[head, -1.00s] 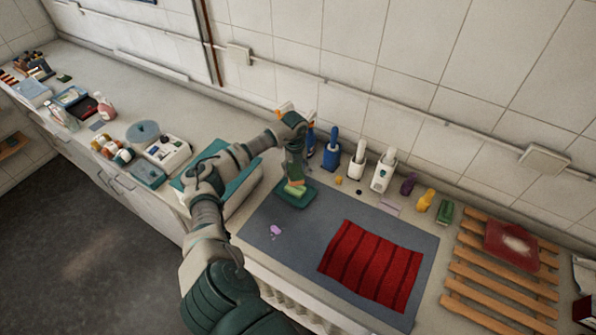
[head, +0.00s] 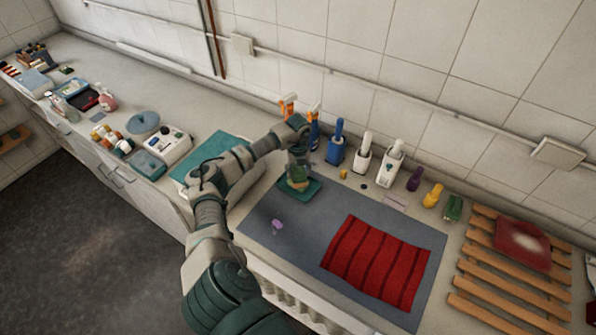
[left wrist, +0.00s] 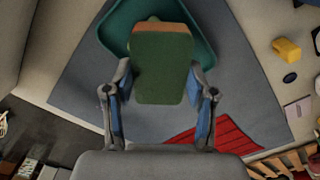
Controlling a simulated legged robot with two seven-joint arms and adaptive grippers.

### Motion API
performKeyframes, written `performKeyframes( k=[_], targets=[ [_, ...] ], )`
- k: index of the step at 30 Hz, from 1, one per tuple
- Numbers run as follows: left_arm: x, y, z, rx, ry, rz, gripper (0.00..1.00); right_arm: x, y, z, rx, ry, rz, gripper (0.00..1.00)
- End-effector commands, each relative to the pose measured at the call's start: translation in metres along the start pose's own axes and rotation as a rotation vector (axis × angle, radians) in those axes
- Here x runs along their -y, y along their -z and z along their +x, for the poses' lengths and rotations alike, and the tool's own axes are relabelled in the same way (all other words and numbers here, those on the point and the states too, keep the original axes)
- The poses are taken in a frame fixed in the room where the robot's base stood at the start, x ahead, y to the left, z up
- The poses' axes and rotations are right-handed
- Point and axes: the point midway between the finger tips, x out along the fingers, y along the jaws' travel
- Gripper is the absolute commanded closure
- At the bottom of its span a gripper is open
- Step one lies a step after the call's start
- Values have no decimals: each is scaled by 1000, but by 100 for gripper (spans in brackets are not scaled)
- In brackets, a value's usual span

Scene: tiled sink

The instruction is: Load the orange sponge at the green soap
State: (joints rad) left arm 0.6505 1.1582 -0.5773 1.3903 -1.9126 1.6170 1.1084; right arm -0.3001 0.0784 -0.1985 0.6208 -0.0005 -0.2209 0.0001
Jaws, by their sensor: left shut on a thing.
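My left gripper (head: 298,168) is over the teal dish (head: 313,192) at the back left of the grey mat. In the left wrist view, its two fingers (left wrist: 160,100) are shut on the sponge (left wrist: 163,75), a block with a dark green face and an orange edge. The sponge lies over the teal dish (left wrist: 203,48) in that view. A small yellow-green bit, seemingly the green soap (left wrist: 152,19), shows just past its orange edge. The sponge hides most of the soap, and I cannot tell whether they touch. My right gripper is not in view.
A red striped cloth (head: 375,262) lies on the grey mat (head: 290,250), with a small purple piece (head: 277,224) left of it. Brushes in holders (head: 362,160) and small bottles (head: 432,195) line the wall. A wooden rack (head: 510,270) stands at the right.

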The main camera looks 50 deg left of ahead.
Motion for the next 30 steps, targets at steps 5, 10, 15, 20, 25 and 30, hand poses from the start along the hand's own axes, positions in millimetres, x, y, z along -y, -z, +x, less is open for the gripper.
performKeyframes(
  k=[5, 10, 15, 20, 25, 30],
  targets=[
    [0, 0, 0, 0, 0, 0, 72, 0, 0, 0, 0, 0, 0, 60],
    [0, 0, 1, 0, 0, 0, 72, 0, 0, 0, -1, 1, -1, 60],
    [0, 0, 3, 0, 0, 0, 72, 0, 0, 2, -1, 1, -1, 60],
    [0, 0, 5, 0, 0, 0, 72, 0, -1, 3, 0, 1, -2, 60],
    [0, 0, 7, 0, 0, 0, 72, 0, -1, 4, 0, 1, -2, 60],
    [0, 0, 8, 0, 0, 0, 72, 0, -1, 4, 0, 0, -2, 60]
  ],
)
